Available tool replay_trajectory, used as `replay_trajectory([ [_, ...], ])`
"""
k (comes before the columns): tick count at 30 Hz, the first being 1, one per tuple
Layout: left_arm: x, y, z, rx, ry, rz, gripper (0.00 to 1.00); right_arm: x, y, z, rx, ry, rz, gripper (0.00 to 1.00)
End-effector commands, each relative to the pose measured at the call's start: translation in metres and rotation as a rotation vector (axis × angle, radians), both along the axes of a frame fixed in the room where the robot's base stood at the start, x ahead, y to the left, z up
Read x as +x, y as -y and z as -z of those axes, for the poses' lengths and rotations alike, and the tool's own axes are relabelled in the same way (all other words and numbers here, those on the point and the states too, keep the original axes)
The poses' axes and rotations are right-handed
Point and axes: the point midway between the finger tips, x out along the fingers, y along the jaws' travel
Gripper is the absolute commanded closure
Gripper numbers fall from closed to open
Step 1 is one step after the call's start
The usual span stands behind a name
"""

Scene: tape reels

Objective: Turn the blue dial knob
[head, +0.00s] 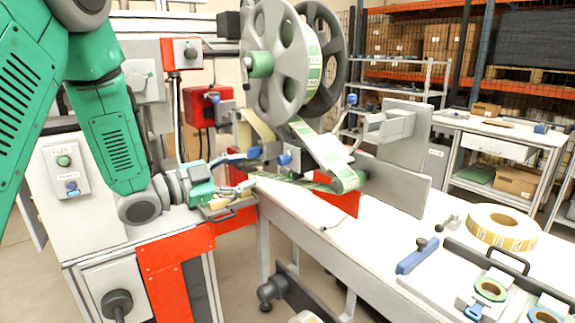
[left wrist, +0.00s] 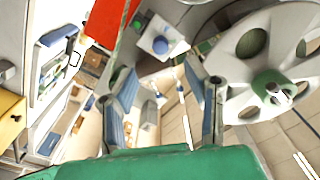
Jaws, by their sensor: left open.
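A blue knob (head: 284,159) is on the labelling machine, below the large grey reel. In the left wrist view a round blue knob (left wrist: 160,45) on a pale block lies just beyond my fingertips; it seems to be the same one. A second blue knob (head: 71,185) is on the grey control box at the left, below a green button. My left gripper (head: 253,170) is open, its fingers pointing right toward the machine's knob. It also shows in the left wrist view (left wrist: 162,72), with a gap between the fingers and nothing held. My right gripper is not in view.
The grey reel (head: 275,60) with a green hub is close above the gripper; it also shows in the left wrist view (left wrist: 245,60). A red box (head: 207,107) hangs behind. A white table (head: 330,235) holds a tape roll (head: 502,228) and a tray at right.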

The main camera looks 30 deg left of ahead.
Motion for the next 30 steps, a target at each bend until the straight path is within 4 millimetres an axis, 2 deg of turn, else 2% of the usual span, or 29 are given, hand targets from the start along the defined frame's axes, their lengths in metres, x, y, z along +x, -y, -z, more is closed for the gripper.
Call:
replay_trajectory([
  [6,0.045,0.021,0.0,0.002,0.002,0.003,0.58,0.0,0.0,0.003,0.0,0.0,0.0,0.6],
  [13,0.079,0.034,0.0,0.002,0.002,0.002,0.58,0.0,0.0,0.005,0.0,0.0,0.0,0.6],
  [18,0.089,0.038,0.0,-0.001,0.0,0.001,0.58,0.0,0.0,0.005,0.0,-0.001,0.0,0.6],
  [27,0.091,0.039,0.0,-0.002,0.0,0.001,0.58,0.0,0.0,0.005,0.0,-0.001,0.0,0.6],
  [29,0.091,0.039,0.0,-0.002,0.0,0.001,0.79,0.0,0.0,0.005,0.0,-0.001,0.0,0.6],
  [30,0.091,0.039,0.0,-0.002,0.0,0.001,0.93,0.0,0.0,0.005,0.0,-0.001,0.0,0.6],
])
